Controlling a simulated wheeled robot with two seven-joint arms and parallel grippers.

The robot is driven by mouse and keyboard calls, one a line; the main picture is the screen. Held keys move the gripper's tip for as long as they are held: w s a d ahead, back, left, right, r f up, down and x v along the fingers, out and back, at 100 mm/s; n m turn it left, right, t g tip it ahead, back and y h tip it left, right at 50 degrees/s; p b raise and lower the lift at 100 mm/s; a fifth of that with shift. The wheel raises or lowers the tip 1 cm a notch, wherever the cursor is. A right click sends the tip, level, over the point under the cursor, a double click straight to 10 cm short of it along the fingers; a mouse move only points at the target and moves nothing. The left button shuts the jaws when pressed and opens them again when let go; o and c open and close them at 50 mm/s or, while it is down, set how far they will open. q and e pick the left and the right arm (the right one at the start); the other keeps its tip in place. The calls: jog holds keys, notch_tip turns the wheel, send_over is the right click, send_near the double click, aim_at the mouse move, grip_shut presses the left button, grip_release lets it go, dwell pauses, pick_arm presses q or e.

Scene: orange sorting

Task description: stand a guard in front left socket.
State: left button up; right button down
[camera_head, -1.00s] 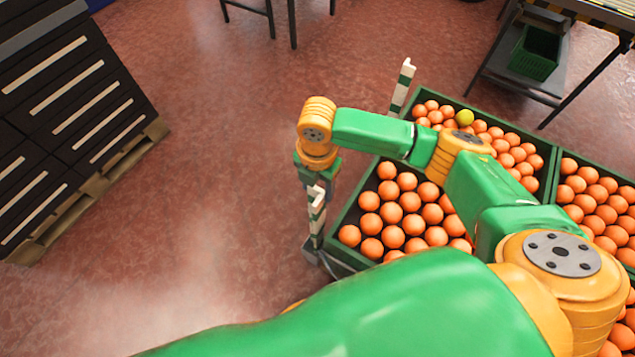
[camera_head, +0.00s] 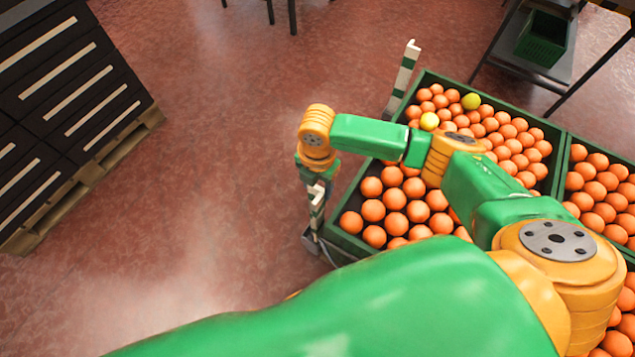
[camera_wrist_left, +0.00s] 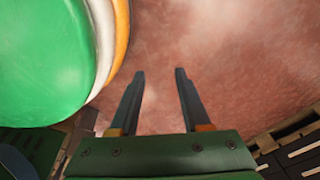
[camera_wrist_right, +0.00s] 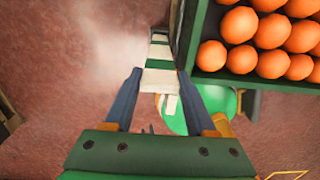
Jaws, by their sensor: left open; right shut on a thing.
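My right gripper (camera_wrist_right: 160,72) is shut on a white and green striped guard (camera_wrist_right: 158,50), which runs up the right wrist view between the fingers. In the head view this guard (camera_head: 316,200) hangs upright below my right wrist, beside the near left corner of the orange crate. Its lower end is near a grey part at that corner; I cannot tell whether it is in a socket. The front left socket itself is not clear. A second striped guard (camera_head: 403,75) stands at the crate's far left corner. My left gripper (camera_wrist_left: 160,73) is open and empty over bare floor.
Green crates (camera_head: 349,245) full of oranges stand to the right, with two yellowish fruits in the far part. A dark stack on a pallet (camera_head: 85,180) is at the left. A metal table with a green basket (camera_head: 541,42) is far right. Floor between is clear.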

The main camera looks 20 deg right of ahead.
pick_arm(q)
jog(key=shift+d, duration=0.2)
pick_arm(e)
jog(key=shift+c, duration=0.7)
grip_release()
jog(key=shift+r, duration=0.3)
notch_tip(320, 180, up, 6)
jog(key=p, duration=0.2)
jog(key=shift+r+p, duration=0.15)
jog(key=shift+p, duration=0.25)
jog(key=shift+r, duration=0.15)
pick_arm(q)
jog(key=shift+s+d+r, duration=0.35)
jog(key=shift+d+r, duration=0.1)
jog(key=shift+r, duration=0.2)
jog(key=shift+s+d+r, duration=0.3)
jog(key=shift+d+r, duration=0.15)
jog(key=shift+r, duration=0.15)
jog(key=shift+s+a, duration=0.1)
jog(key=shift+s, duration=0.05)
